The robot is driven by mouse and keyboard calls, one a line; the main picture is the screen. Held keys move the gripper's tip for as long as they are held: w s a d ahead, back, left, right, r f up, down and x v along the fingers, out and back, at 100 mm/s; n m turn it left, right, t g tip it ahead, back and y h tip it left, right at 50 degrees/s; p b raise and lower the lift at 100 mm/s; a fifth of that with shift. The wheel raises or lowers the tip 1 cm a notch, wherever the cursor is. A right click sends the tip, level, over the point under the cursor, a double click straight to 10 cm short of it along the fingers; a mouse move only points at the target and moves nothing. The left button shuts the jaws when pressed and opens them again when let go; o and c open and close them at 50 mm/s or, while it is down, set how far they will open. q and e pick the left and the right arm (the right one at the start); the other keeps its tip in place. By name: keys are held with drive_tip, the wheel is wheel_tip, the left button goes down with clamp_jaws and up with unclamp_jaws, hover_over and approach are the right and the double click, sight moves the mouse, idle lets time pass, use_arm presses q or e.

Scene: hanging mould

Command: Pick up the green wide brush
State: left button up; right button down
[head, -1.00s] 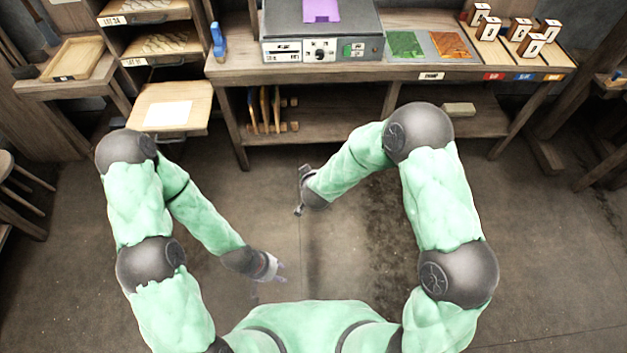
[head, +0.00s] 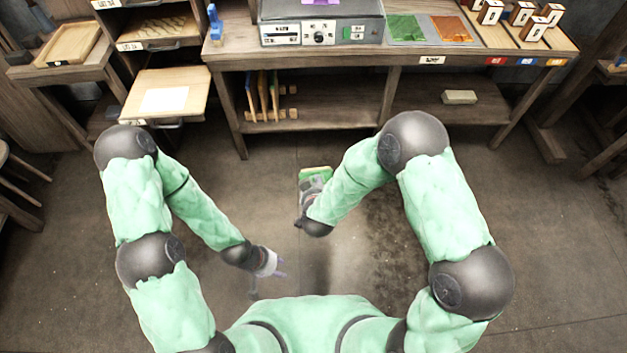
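A green, flat, wide piece with a pale edge, which looks like the green wide brush (head: 316,172), shows at the tip of my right gripper (head: 309,189). The gripper and forearm cover part of it. I cannot tell whether the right fingers are closed on it or only in front of it. My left gripper (head: 270,272) is low at the centre left, well apart from the green piece. Its fingers look spread, with nothing visible between them.
The workbench (head: 345,60) ahead carries a grey machine (head: 320,32), a green sheet (head: 405,27), an orange sheet (head: 450,27), several white-faced blocks and a blue object (head: 215,22). A pulled-out shelf (head: 190,88) is at left. The floor between is clear.

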use_arm(q)
drive_tip(key=o, duration=0.6)
drive_tip(key=shift+w, duration=0.15)
use_arm(e)
drive_tip(key=shift+w, duration=0.1)
use_arm(q)
drive_tip(key=o, duration=0.5)
drive_tip(key=shift+w+f, duration=0.1)
drive_tip(key=shift+w, duration=0.2)
drive_tip(key=shift+o, duration=0.2)
drive_tip(key=w+d+r+g, duration=0.1)
drive_tip(key=w, duration=0.8)
drive_tip(key=shift+w+d+g, duration=0.3)
drive_tip(key=shift+d+g, duration=0.1)
drive_tip(key=w+d+r+g+y, duration=0.1)
drive_tip(key=w+r+g+y, duration=0.1)
drive_tip(key=w+r, duration=0.65)
wheel_tip(320, 180, up, 15)
drive_tip(key=m+y, duration=0.2)
hover_over(320, 175)
drive_tip(key=w, duration=0.3)
drive_tip(key=shift+w+r, duration=0.1)
drive_tip(key=shift+w, duration=0.1)
drive_tip(key=x, duration=1.2)
drive_tip(key=shift+w, duration=0.15)
